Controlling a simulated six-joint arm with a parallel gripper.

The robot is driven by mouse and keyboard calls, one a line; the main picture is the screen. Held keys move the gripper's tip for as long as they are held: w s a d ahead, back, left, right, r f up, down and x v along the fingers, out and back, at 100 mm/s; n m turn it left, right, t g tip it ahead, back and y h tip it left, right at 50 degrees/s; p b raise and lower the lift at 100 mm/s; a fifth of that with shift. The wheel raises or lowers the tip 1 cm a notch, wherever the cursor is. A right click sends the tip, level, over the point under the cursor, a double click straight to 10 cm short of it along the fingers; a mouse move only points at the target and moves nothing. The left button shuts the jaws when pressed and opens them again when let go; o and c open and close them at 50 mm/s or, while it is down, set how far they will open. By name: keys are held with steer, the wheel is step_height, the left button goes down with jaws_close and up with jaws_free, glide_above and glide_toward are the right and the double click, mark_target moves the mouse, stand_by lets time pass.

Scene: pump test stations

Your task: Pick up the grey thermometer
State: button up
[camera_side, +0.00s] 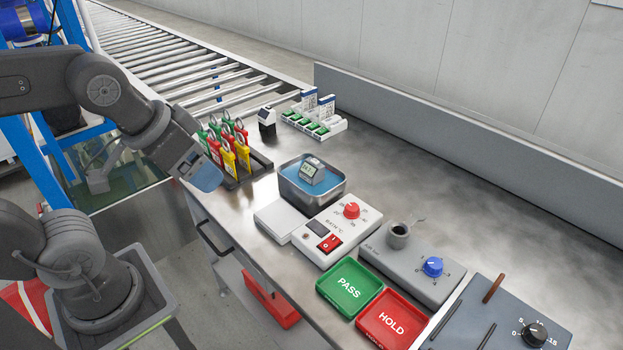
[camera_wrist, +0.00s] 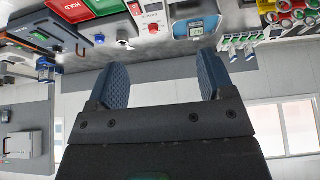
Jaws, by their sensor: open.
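A small grey thermometer (camera_side: 311,170) with a display sits in a metal water bath (camera_side: 340,190) with blue water, in the middle of the bench. In the wrist view, the thermometer (camera_wrist: 196,29) shows in the bath near the top edge. My gripper (camera_side: 205,172) is to the left of the bath, near the bench's left edge, apart from the thermometer. In the wrist view, my gripper (camera_wrist: 163,78) has its two blue textured fingers wide apart with nothing between them.
A rack of red, green and yellow tags (camera_side: 235,155) stands close beside my gripper. A control box with a red knob (camera_side: 351,210), a green PASS tray (camera_side: 349,287) and a red HOLD tray (camera_side: 392,319) lie nearer the camera. The back right of the bench is clear.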

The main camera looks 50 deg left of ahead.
steer(key=w+a+m+g+y, duration=0.2)
steer(key=w+m+g+y, duration=0.5)
steer(key=w, duration=1.1)
steer(key=w+d+f+m+t+y, duration=0.1)
steer(key=w+d+f+m+y, duration=0.1)
steer(key=w+f+m, duration=0.6)
steer(key=m+y, duration=0.3)
steer(key=y, duration=0.1)
glide_toward(310, 164)
steer(key=shift+x, duration=4.7)
